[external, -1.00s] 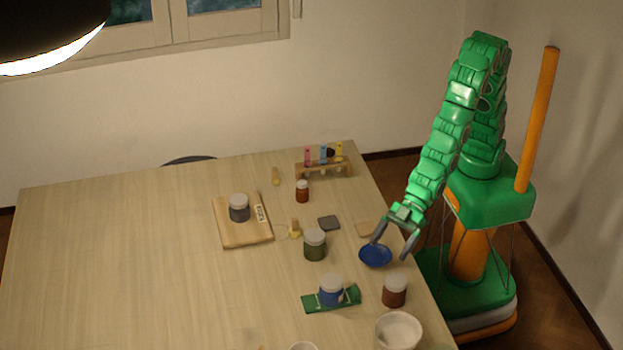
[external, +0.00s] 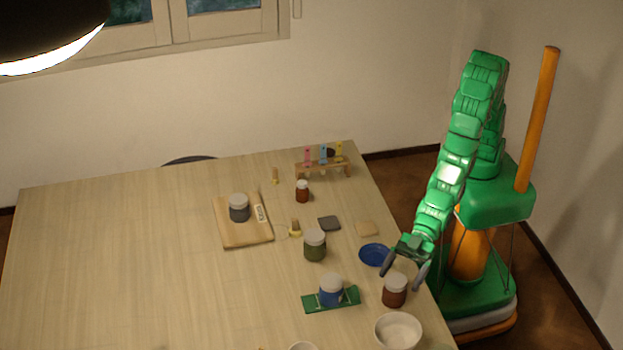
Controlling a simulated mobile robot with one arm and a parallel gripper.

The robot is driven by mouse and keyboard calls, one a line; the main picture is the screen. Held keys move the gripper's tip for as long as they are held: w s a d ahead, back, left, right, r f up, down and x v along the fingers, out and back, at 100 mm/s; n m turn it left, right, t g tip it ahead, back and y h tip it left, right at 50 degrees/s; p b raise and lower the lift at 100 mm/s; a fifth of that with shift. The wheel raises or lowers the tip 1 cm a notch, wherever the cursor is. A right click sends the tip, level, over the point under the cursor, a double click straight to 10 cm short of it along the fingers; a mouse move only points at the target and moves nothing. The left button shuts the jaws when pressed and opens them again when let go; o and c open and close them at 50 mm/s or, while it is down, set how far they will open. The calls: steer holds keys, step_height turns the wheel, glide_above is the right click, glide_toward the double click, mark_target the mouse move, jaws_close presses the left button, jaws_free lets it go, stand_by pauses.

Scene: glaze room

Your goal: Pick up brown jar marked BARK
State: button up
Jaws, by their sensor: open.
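A brown jar with a white lid (external: 395,291) stands upright near the right edge of the table; its marking is too small to read. A smaller brown bottle with a white cap (external: 302,192) stands farther back, near the test-tube rack. My gripper (external: 403,279) is open and empty, its two fingers spread above and just behind the larger brown jar. I cannot tell the exact height of the fingertips over the jar.
A blue dish (external: 374,255) lies behind the jar and a white bowl (external: 398,331) in front. The table's left half (external: 120,260) is clear.

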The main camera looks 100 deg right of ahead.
mark_target(394, 297)
steer(key=shift+x, duration=2.5)
steer(key=shift+w+r, duration=0.1)
steer(key=shift+r, duration=0.05)
steer(key=c, duration=1.2)
steer(key=shift+r, duration=0.15)
steer(key=shift+c, duration=0.2)
